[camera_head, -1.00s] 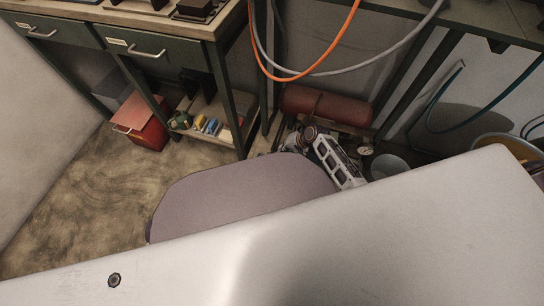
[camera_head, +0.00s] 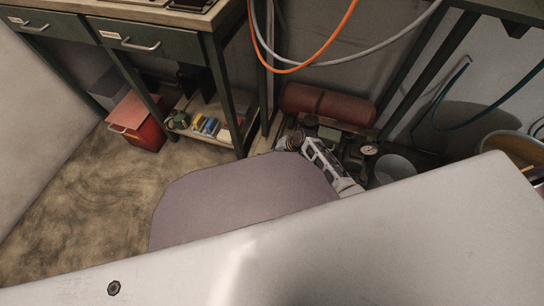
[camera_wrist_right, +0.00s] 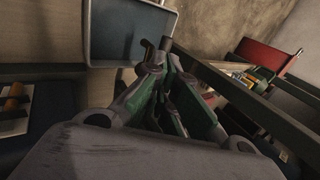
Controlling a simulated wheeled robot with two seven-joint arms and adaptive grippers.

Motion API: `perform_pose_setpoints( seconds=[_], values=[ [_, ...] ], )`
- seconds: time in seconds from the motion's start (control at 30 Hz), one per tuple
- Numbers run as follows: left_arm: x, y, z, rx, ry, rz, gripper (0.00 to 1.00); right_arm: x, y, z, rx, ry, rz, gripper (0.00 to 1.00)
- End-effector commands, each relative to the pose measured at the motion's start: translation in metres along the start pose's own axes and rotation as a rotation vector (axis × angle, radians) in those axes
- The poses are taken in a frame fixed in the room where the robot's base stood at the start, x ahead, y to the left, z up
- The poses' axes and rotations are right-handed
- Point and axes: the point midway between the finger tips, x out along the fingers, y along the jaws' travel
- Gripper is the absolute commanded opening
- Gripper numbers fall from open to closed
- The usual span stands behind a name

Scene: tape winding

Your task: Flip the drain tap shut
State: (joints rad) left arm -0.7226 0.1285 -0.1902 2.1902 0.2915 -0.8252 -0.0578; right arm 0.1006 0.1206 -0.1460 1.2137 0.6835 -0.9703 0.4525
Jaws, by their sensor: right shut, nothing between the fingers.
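I cannot make out the drain tap in either view. A dull red tank (camera_head: 328,104) lies on its side under the bench at the back in the head view, with a round gauge (camera_head: 369,149) to its lower right. My right gripper (camera_wrist_right: 157,50) shows in the right wrist view, shut and empty, its fingers pointing up the picture. My left gripper is in neither view.
A red box (camera_head: 138,121) stands on the floor at the left; it also shows in the wrist view (camera_wrist_right: 268,58). A low shelf (camera_head: 214,118) holds small items. A grey bucket (camera_head: 392,167) stands right of the tank. Orange and grey hoses (camera_head: 320,60) hang above. Open floor (camera_head: 95,190) lies left.

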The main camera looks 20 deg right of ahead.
Motion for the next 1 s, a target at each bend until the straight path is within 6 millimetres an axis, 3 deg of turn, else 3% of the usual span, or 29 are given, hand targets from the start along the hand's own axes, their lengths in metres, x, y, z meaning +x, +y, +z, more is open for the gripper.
perform_pose_setpoints(
  seconds=[0.3,1.0],
  values=[
    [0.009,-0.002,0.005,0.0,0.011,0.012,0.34,0.016,0.001,0.001,0.001,-0.001,0.0,0.0],
    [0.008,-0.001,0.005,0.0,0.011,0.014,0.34,0.017,0.0,0.001,0.008,0.004,0.001,0.0]
  ],
)
